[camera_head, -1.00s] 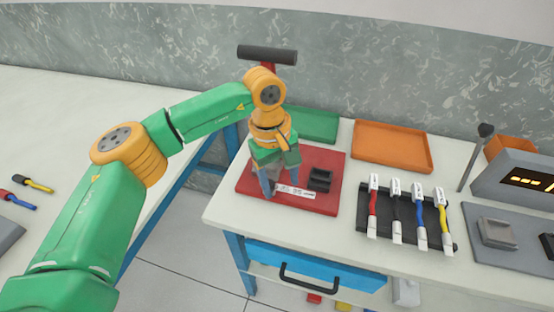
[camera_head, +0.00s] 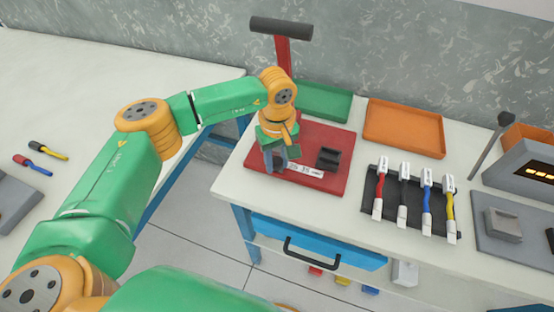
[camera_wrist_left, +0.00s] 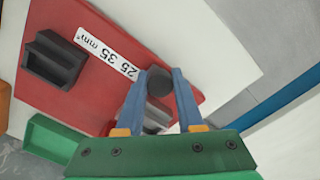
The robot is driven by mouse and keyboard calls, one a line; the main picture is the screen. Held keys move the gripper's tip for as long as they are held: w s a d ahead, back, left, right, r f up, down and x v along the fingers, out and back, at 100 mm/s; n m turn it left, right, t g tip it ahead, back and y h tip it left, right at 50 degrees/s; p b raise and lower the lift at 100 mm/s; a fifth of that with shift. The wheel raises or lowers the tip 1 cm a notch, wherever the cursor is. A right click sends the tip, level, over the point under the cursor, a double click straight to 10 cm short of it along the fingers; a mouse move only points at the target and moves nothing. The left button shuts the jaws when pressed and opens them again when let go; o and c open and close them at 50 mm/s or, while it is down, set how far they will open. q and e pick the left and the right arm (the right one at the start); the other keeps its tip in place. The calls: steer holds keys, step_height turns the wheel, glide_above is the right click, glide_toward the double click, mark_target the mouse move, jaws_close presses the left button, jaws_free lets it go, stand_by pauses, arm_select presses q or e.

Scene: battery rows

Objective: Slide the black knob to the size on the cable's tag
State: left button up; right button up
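My left gripper (camera_head: 276,168) is low over the red press base (camera_head: 335,183), at the left end of its white scale strip (camera_head: 305,170). In the left wrist view the black knob (camera_wrist_left: 158,84) sits between the fingertips (camera_wrist_left: 160,78), with a finger against each side. The strip (camera_wrist_left: 108,55) there reads 25 35 mm², and the knob is just past its 25 end. A dark die block (camera_head: 328,158) stands on the base. Cables with white tags (camera_head: 383,165) lie on a black rack (camera_head: 397,226); the tags are too small to read. My right gripper is out of view.
A green tray (camera_head: 325,103) and an orange tray (camera_head: 404,128) lie behind. The red press lever with a black handle (camera_head: 281,28) rises behind my left wrist. A grey device with a lit display (camera_head: 530,168) stands at right. A blue drawer (camera_head: 320,245) is below.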

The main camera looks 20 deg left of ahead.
arm_select(q)
jaws_close()
stand_by(1.0)
steer(key=shift+d, duration=0.1)
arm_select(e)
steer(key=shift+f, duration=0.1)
